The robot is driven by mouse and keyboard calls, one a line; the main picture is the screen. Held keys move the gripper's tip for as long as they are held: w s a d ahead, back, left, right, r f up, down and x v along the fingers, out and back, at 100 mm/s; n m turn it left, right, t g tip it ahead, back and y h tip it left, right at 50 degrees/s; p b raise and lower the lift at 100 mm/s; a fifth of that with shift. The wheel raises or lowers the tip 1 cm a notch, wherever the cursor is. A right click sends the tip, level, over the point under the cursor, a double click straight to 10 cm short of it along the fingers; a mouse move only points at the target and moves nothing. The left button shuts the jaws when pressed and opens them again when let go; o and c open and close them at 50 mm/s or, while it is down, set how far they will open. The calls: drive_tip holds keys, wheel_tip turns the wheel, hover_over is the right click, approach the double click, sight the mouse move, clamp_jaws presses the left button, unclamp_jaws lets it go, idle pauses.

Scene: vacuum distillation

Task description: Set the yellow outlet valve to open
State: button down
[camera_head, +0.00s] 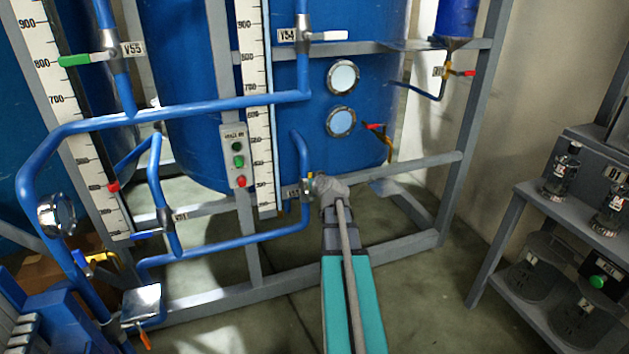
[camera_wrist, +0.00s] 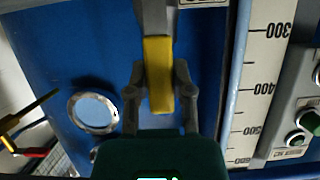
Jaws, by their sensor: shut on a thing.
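The yellow valve handle (camera_wrist: 158,75) is between the two fingers of my gripper (camera_wrist: 159,92) in the wrist view. It runs up and down in that picture, in line with the grey metal part above it. My gripper is shut on this handle. In the head view my gripper (camera_head: 325,188) is at the valve low on the front of the blue tank and hides most of it. Only a small yellow bit (camera_head: 310,176) of it shows there, beside a label plate (camera_head: 291,193). The handle's angle to its pipe is hidden in the head view.
The large blue tank (camera_head: 220,150) stands behind grey frame bars (camera_head: 460,150). Blue pipes (camera_head: 230,105) cross in front, with green (camera_head: 75,60) and white (camera_head: 330,36) valve handles. A button box (camera_head: 237,155) is left of my gripper. A shelf with bottles (camera_head: 565,170) stands right; floor between is clear.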

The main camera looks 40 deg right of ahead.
drive_tip(key=shift+s+a+f, duration=0.1)
drive_tip(key=shift+s, duration=0.1)
drive_tip(key=shift+c, duration=2.4)
unclamp_jaws()
drive_tip(key=shift+d, duration=0.2)
drive_tip(key=shift+w, duration=0.15)
